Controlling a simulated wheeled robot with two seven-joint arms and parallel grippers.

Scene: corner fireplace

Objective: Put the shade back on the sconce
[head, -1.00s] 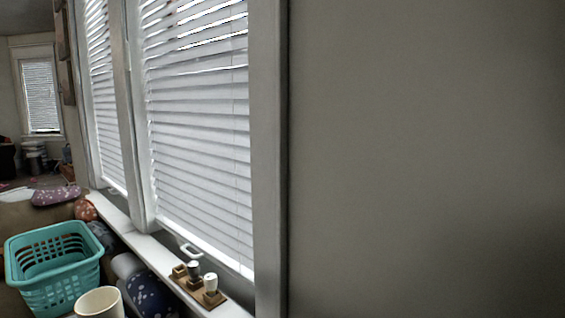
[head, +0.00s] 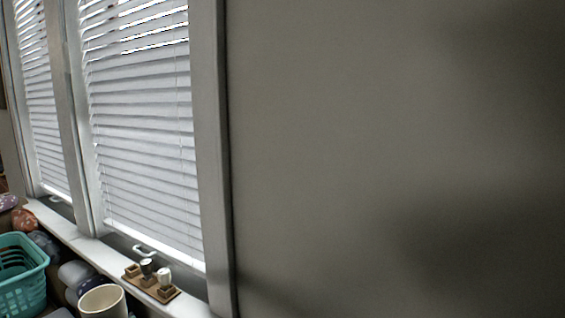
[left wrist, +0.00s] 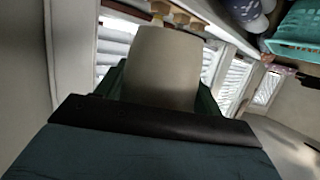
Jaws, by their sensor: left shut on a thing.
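The shade (head: 103,303) is a cream, cup-like piece with an open rim, at the bottom left of the head view. In the left wrist view the shade (left wrist: 163,62) fills the upper middle. My left gripper (left wrist: 161,88) is shut on it, with a dark green finger showing on each side. The shade looks held up in front of the window sill. The sconce is in neither view. My right gripper is not in view.
A window with white blinds (head: 140,130) stands left of a bare grey wall (head: 380,150). On its sill (head: 80,243) sits a wooden holder (head: 150,287) with small shakers. A teal basket (head: 22,285) is at the far left, beside cushions (head: 75,272).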

